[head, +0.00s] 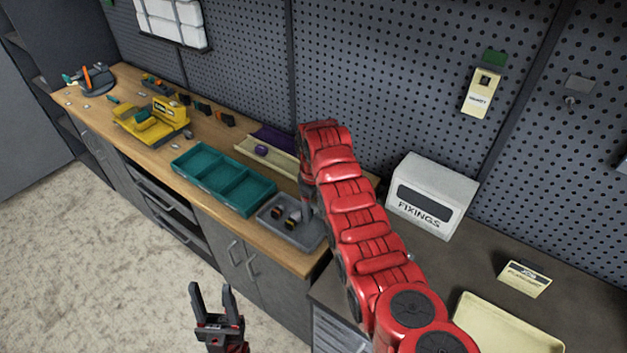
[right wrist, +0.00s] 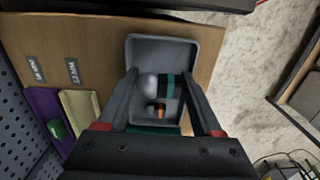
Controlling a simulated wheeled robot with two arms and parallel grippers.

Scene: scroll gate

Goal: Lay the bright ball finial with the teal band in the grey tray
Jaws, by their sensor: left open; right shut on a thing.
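The bright ball finial (right wrist: 148,86) with its teal band (right wrist: 167,86) lies between the fingertips of my right gripper (right wrist: 162,80) in the right wrist view. The right gripper is shut on it, over the grey tray (right wrist: 170,43). I cannot tell whether the finial touches the tray floor. The grey tray (head: 309,244) also shows in the head view, where my red right arm hides part of it and most of that gripper. A dark piece with an orange band (right wrist: 155,111) lies in the tray. My left gripper (head: 210,290) is open and empty, in front of the bench.
A teal compartment tray (head: 222,180) stands left of the grey tray. Behind are a cream strip (head: 262,160) and a purple strip (head: 272,138). A yellow fixture (head: 155,120) stands farther left. A white fixings box (head: 432,192) stands at right.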

